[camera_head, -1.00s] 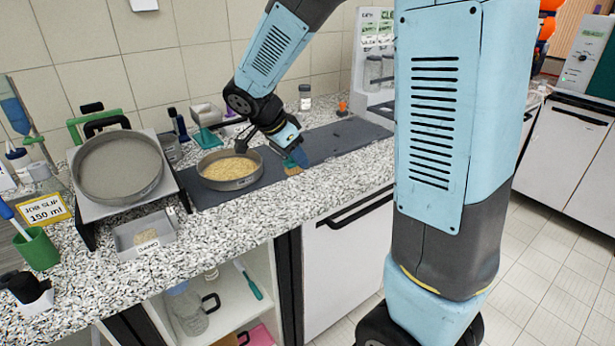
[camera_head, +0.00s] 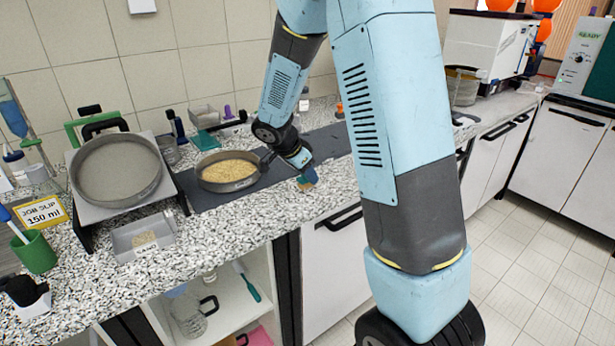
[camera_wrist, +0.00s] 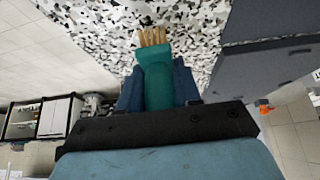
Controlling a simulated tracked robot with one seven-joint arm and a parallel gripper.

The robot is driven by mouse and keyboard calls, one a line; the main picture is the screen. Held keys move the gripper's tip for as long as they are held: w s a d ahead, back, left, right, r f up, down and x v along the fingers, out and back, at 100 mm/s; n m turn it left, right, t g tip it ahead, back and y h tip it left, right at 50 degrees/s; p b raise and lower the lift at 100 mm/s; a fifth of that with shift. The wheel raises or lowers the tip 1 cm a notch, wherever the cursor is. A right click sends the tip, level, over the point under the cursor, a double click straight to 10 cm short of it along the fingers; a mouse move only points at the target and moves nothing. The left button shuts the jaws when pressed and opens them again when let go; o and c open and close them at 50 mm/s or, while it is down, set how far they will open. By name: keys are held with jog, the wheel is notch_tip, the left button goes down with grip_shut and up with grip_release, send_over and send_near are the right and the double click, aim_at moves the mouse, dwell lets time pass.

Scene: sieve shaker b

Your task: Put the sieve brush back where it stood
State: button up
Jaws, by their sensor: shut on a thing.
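My gripper (camera_head: 306,172) is shut on the sieve brush. In the wrist view the brush (camera_wrist: 156,72) shows a teal handle between my blue fingers (camera_wrist: 157,92), with tan bristles pointing away from my gripper. In the head view only the brush's tan bristle end (camera_head: 306,183) shows clearly, above the speckled counter near its front edge. I cannot tell whether the bristles touch the counter. My wrist and fingers hide most of the handle there.
A sieve pan (camera_head: 229,172) with yellow grains sits on the dark mat (camera_head: 206,198), just left of my gripper. A large sieve (camera_head: 116,172) stands on a scale-like stand further left. A grey tray (camera_head: 144,238), a job slip (camera_head: 40,214) and a green cup (camera_head: 36,252) are at the left.

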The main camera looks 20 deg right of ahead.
jog(key=shift+f, duration=0.5)
jog(key=o, duration=1)
jog(key=shift+f, duration=0.15)
jog(key=shift+o, duration=0.2)
jog(key=v, duration=1.2)
jog(key=s+d+r+n+t+y, duration=0.1)
jog(key=s+r+n, duration=0.3)
jog(key=s, duration=0.5)
jog(key=s+d+r+n+t+y, duration=0.1)
jog(key=s+d+r+n+y, duration=0.1)
jog(key=s, duration=0.7)
jog(key=s+d+r+n+t+y, duration=0.1)
jog(key=s+d+r+n+y, duration=0.1)
jog(key=s+r+n, duration=0.4)
jog(key=shift+s+r+n+t+y, duration=0.3)
jog(key=shift+s+n+t+y, duration=0.1)
jog(key=shift+s+n, duration=0.95)
